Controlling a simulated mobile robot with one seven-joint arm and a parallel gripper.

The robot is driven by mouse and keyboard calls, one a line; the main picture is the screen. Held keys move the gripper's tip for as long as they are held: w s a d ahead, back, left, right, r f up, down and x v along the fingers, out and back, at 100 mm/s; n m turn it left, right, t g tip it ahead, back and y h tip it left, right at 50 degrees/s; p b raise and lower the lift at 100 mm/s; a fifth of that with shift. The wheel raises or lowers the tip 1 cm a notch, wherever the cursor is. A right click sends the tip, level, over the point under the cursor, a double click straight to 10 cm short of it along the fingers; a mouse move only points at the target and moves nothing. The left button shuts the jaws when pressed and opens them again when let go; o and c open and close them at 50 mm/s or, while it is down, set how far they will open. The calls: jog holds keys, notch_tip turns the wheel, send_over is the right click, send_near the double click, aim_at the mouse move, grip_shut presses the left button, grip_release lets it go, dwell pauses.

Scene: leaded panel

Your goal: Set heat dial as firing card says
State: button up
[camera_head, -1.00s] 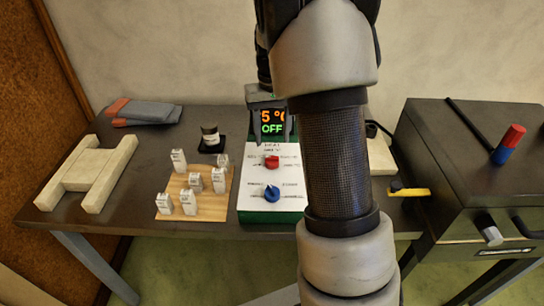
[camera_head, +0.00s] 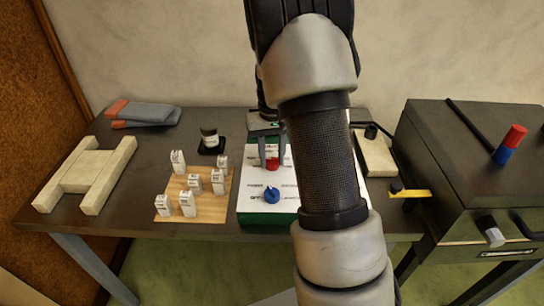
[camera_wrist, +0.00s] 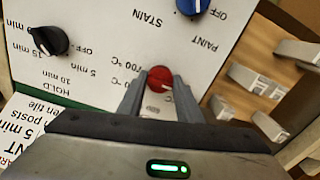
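The control box (camera_head: 250,215) has a white face and green sides and stands on the table. Its red dial (camera_head: 272,164) is the one among °C marks in the wrist view (camera_wrist: 160,78). My gripper (camera_head: 272,160) points down at it, with the two fingers apart on either side of the red dial; I see a small gap in the wrist view. The dial's pointer setting is not clear. A printed card (camera_wrist: 35,130) at the wrist view's lower left is cut off, with "5 min", "posts" and "tile" legible. The box's display is hidden behind my gripper.
The box also has a blue dial (camera_head: 272,195) and a black dial (camera_wrist: 48,40) by HOLD. Left of it, several small white labelled pieces stand on a wooden board (camera_head: 207,208). A dark kiln-like box (camera_head: 455,165) stands at the right.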

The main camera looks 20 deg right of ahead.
jog(key=shift+c, duration=1.1)
jog(key=shift+m, duration=0.3)
jog(key=m+p, duration=0.1)
jog(key=m, duration=0.2)
jog(key=shift+r+m, duration=0.1)
jog(key=shift+m, duration=0.2)
jog(key=shift+w+m+p, duration=0.1)
jog(key=shift+m+p, duration=0.75)
jog(key=shift+m, duration=1.35)
jog(key=o, duration=1)
jog(key=shift+o, duration=0.2)
